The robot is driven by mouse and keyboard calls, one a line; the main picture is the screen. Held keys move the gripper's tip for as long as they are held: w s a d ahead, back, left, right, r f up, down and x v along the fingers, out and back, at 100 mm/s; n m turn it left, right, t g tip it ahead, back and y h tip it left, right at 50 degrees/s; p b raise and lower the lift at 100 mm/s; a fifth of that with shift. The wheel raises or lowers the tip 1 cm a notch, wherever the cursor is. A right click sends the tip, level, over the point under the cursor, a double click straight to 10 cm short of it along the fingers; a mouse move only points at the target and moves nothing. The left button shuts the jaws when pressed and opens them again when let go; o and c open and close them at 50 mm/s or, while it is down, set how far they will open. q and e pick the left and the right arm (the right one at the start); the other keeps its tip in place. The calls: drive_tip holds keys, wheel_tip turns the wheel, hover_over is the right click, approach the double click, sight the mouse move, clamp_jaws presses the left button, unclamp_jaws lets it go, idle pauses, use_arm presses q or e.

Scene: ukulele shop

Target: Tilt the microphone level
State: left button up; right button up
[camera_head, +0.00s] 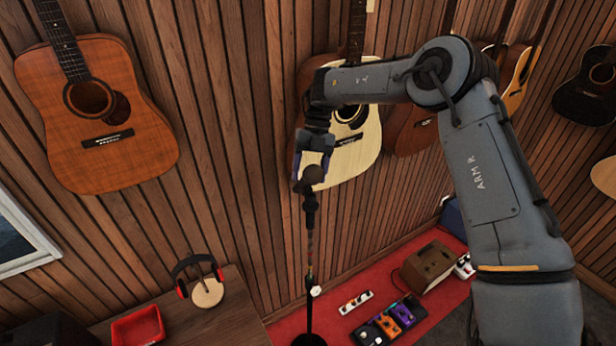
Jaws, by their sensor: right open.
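The microphone (310,203) is dark with a rounded head and sits at the top of a thin upright stand (309,255). Its head points up towards my right gripper (311,168). My right gripper is open, pointing down, with its fingertips at either side of the microphone's head in the camera_head view. I cannot tell whether the fingers touch it. The gripper hides part of the microphone's top. My left gripper is not in view.
Guitars hang on the slatted wood wall, including a brown one (98,120) at left and a pale one (352,150) behind my right gripper. Headphones (186,275) and a red tray (138,328) are on the desk. Pedals (388,322) and a brown box (428,266) are on the red mat.

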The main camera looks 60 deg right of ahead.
drive_tip(key=shift+x, duration=1.25)
clamp_jaws()
